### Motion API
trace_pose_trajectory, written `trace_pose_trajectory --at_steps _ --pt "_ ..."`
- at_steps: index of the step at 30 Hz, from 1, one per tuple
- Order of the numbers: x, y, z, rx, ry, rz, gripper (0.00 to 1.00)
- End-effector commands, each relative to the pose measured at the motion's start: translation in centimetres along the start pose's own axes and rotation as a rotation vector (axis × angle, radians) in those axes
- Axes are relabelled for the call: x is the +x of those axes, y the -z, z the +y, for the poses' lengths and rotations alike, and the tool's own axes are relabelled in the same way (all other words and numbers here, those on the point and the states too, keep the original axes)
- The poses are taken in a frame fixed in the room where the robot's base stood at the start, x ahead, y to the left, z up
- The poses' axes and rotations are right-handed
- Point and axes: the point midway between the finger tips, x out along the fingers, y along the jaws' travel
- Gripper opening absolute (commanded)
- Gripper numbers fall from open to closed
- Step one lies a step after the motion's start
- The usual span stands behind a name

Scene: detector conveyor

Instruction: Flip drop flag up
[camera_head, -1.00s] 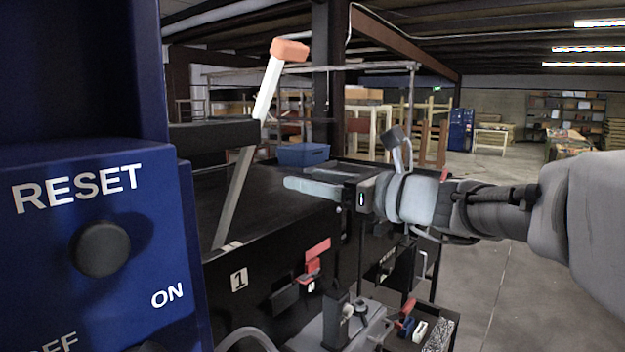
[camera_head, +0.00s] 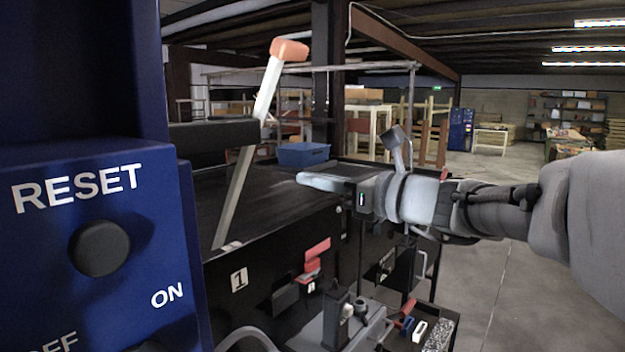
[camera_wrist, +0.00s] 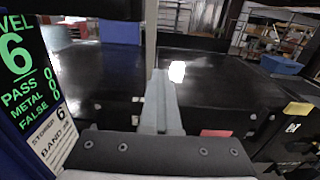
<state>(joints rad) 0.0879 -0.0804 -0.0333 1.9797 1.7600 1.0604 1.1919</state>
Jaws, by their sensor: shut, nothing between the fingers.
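A leaning post (camera_head: 266,90), white with an orange top, rises beside the black conveyor (camera_head: 290,200). A small red flag-like piece (camera_head: 318,250) is on the conveyor's near side, to the right of the "1" label. I cannot tell for certain which is the drop flag. My gripper (camera_head: 302,179) is shut and empty, level over the conveyor top, right of the post and above the red piece, apart from both. In the wrist view the shut fingers (camera_wrist: 158,85) point ahead over the dark surface. A red piece (camera_wrist: 215,133) shows at their lower right.
A blue panel (camera_head: 100,200) with a RESET button fills the left foreground. A blue bin (camera_head: 303,154) sits at the conveyor's far end. A grey bracket (camera_head: 335,325) and small coloured parts (camera_head: 412,328) are below. Open floor (camera_head: 500,280) lies at right.

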Motion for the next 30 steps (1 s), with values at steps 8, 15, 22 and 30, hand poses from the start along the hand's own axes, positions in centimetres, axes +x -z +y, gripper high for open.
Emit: trace_pose_trajectory --at_steps 8,15,22,30 --pt "0.00 0.00 0.00 0.000 0.000 0.000 0.00" --pt "0.00 0.00 0.00 0.000 0.000 0.000 0.12" --pt "0.00 0.00 0.00 0.000 0.000 0.000 0.53" --pt "0.00 0.00 0.00 0.000 0.000 0.000 1.00"
